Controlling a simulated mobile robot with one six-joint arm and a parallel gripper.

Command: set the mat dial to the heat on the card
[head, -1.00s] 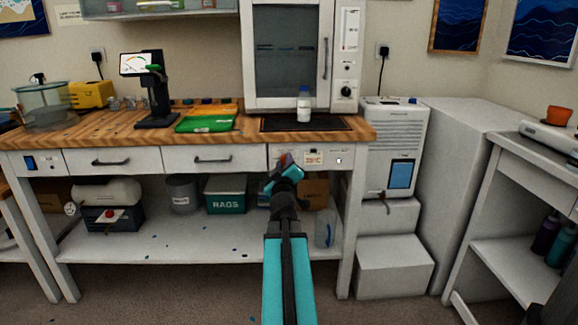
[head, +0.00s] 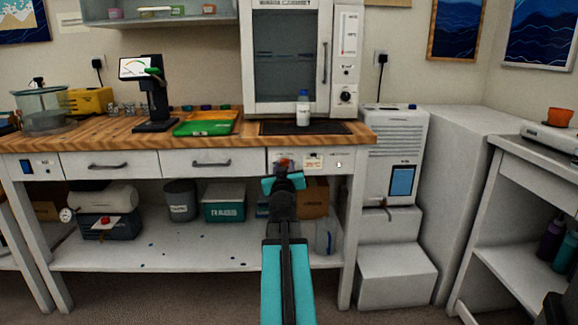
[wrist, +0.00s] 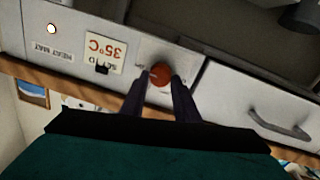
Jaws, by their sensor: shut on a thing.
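The mat dial, a round red-orange knob (wrist: 160,74), is on the bench's front panel, and it also shows just above my gripper in the head view (head: 284,163). My gripper (wrist: 161,83) is shut on the knob, one dark finger on each side. The heat card (wrist: 103,48) is beside the dial and reads "SET TO 35°C", upside down in the wrist view. It is small in the head view (head: 313,163). The dark heat mat (head: 335,128) lies on the bench above the panel. I cannot read the dial's setting.
A lit round lamp (wrist: 52,28) and a "HEAT MAT" label (wrist: 52,51) are on the same panel. A drawer with a handle (head: 212,163) adjoins it. A white bottle (head: 303,108) stands on the mat. Bins and boxes sit on the shelf below.

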